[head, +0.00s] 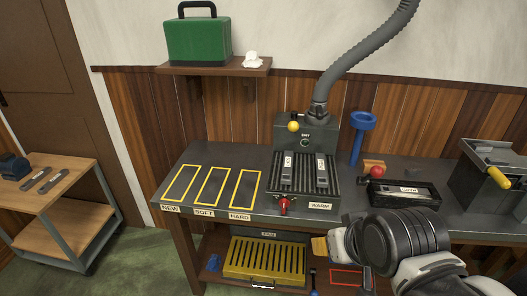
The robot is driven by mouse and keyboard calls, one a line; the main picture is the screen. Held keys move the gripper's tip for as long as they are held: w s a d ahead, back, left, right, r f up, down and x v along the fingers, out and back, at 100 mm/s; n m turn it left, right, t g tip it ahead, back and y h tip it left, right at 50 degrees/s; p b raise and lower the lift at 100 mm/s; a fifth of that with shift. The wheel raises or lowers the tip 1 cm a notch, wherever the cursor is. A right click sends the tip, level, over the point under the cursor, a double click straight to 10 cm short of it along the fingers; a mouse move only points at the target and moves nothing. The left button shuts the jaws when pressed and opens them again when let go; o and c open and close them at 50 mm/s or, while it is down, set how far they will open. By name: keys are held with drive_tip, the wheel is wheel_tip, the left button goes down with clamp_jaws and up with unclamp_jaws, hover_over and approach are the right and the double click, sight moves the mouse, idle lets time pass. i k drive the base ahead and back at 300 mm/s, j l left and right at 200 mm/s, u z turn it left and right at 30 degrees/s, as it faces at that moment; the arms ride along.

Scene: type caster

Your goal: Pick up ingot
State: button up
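No object is clearly marked as the ingot. Two grey bars, possibly ingots, lie on the ribbed black warming plate (332,203), one on the left (288,166) and one on the right (321,169). Two more dark grey bars (38,179) (54,181) lie on the wooden side table (87,170) at the far left. My gripper (335,246) is low at the right, in front of the bench edge. A small yellow-tan piece shows at its tip; I cannot tell whether it is held or part of the gripper. The finger opening is hidden.
The dark bench (150,205) has yellow outlines marked NEW, SOFT and HARD. A yellow slotted tray (265,261) is on the shelf below. A hose (360,55) hangs over the warmer. A blue stand (358,140), black tray (425,203) and grey box (480,175) stand at right.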

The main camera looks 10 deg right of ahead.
sight(287, 170)
drive_tip(key=i+l+u, duration=0.15)
drive_tip(key=i+u, duration=0.15)
drive_tip(key=i, duration=0.2)
drive_tip(key=i+l+u, duration=0.3)
drive_tip(key=i, duration=0.15)
